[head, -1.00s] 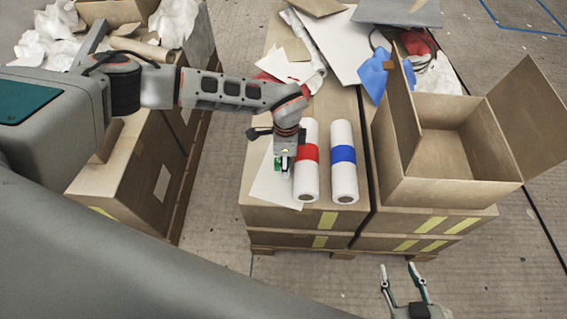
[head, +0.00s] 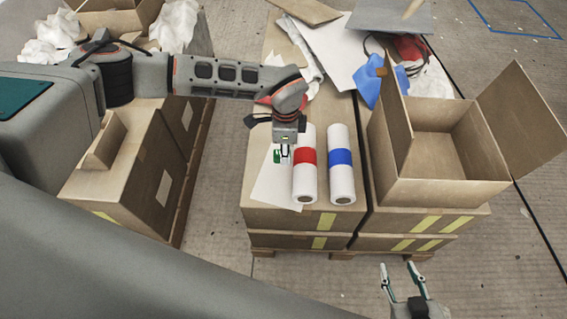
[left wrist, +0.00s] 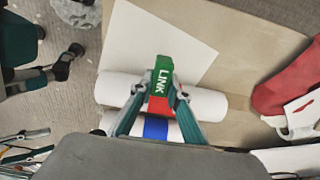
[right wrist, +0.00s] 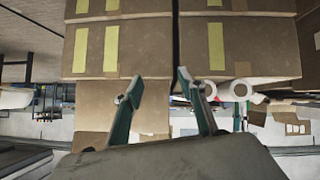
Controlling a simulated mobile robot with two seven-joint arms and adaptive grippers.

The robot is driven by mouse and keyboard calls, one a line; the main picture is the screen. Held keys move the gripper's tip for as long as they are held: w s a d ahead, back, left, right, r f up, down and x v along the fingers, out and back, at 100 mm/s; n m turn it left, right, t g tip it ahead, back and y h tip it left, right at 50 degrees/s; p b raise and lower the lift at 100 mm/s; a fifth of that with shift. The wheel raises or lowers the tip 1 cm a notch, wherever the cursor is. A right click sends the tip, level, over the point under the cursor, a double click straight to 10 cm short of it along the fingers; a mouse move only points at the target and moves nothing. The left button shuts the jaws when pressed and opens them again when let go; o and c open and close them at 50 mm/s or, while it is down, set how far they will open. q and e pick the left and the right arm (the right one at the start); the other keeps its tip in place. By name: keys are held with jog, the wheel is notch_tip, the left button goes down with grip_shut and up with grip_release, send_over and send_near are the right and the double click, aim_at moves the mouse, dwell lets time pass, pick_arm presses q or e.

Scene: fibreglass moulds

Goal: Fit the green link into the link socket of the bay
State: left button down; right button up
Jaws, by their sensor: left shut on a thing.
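The green link (left wrist: 163,82), a block with white letters "LINK", is between the fingers of my left gripper (left wrist: 160,95), which is shut on it. In the head view the link (head: 278,156) shows small and partly hidden by my left gripper (head: 284,156), beside the red-banded roll. Whether it touches the surface below is unclear. My right gripper (head: 402,273) is open and empty, low in front of the pallet boxes; its open fingers also show in the right wrist view (right wrist: 156,88). I cannot make out the bay or its link socket.
White rolls with a red band (head: 304,180) and a blue band (head: 342,182) lie close right of my left gripper. A white sheet (head: 272,187) lies beneath. An open cardboard box (head: 435,188) stands to the right. A blue cloth (head: 369,83) and sheets lie behind.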

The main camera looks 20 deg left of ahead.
pick_arm(q)
notch_tip(320, 180, up, 14)
jog(key=p, duration=0.2)
jog(key=shift+f, duration=0.2)
